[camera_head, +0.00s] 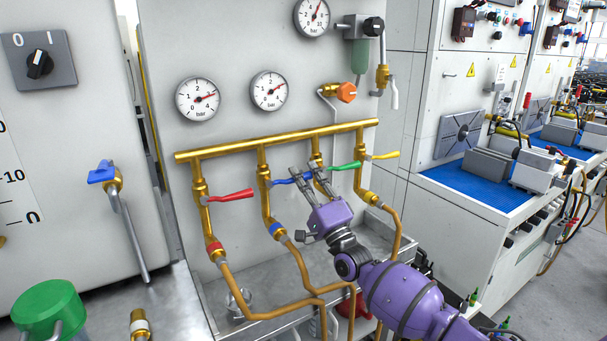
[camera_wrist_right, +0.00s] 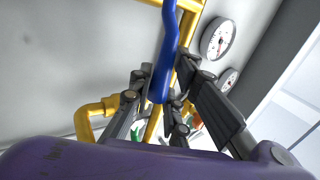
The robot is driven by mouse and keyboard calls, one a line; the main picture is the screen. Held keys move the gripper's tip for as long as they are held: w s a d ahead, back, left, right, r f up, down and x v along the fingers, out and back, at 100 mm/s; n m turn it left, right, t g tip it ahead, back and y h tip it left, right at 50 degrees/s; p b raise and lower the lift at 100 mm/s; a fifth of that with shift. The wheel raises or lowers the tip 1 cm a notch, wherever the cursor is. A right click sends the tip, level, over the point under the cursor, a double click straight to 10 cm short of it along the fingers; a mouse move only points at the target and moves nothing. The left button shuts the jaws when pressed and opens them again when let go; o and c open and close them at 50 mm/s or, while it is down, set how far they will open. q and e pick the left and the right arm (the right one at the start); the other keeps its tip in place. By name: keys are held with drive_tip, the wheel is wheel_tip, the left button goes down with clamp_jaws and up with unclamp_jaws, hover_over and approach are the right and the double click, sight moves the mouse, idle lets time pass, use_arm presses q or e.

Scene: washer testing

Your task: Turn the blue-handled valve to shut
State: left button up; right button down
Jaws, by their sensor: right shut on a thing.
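The blue handle (camera_head: 282,182) belongs to a brass valve (camera_head: 263,176) on the second branch of the brass manifold. It points right, roughly across its upright pipe. My right gripper (camera_head: 306,170) has its fingers on either side of the handle's outer part and is shut on it. In the right wrist view, the blue handle (camera_wrist_right: 164,70) runs down between the finger pads of the gripper (camera_wrist_right: 160,95). The fingers cover part of the handle in the head view. My left gripper is out of view.
Red (camera_head: 232,195), green (camera_head: 345,167) and yellow (camera_head: 384,155) handles sit on neighbouring branches, the green one close to my gripper. A separate blue-handled tap (camera_head: 103,172) is at left. Gauges (camera_head: 198,99) hang above the manifold (camera_head: 290,137). A metal sink (camera_head: 250,290) lies below.

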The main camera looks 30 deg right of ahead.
drive_tip(key=shift+f+m+h, duration=0.4)
drive_tip(key=shift+m+h, duration=0.1)
drive_tip(key=shift+m, duration=0.2)
drive_tip(key=c, duration=1.6)
unclamp_jaws()
drive_tip(key=shift+c, duration=0.2)
drive_tip(key=v, duration=1.2)
drive_tip(key=shift+a, duration=0.1)
